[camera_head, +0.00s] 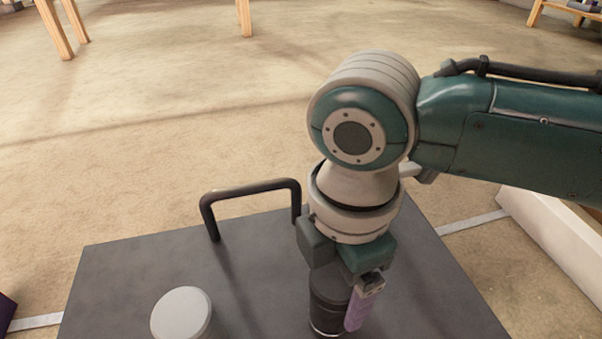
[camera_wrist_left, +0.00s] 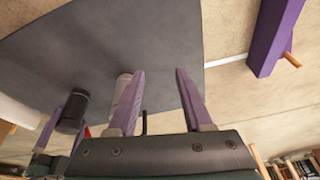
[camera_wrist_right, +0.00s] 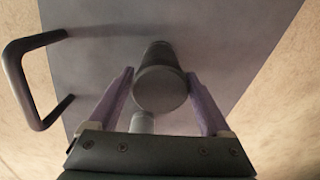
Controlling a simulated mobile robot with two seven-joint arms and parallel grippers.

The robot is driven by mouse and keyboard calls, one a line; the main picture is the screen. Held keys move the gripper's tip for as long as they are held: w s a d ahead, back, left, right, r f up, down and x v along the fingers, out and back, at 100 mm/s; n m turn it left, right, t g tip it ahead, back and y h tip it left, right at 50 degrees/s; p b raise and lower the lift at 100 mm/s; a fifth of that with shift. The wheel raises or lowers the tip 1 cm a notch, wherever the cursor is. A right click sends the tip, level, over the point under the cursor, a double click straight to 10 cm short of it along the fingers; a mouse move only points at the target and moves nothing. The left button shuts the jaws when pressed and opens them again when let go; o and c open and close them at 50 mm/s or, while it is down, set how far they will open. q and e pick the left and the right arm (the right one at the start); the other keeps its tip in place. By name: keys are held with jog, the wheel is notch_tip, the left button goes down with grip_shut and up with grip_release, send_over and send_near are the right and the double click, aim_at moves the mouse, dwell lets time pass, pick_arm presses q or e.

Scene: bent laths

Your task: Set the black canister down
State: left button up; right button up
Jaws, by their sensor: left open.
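The black canister (camera_head: 326,312) is upright at the right gripper, over the dark plate (camera_head: 250,280). It also shows in the right wrist view (camera_wrist_right: 160,88) and the left wrist view (camera_wrist_left: 74,108). My right gripper (camera_wrist_right: 160,75) has a finger close against each side of it, and it appears shut on it. I cannot tell whether the canister's base touches the plate. My left gripper (camera_wrist_left: 160,72) is open and empty; it is outside the head view.
A pale grey canister (camera_head: 181,314) stands on the plate to the left. A dark bar handle (camera_head: 250,190) rises at the plate's far edge. A purple beam (camera_wrist_left: 270,40) shows in the left wrist view. The plate between handle and pale canister is clear.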

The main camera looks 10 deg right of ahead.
jog(key=shift+o, duration=1.1)
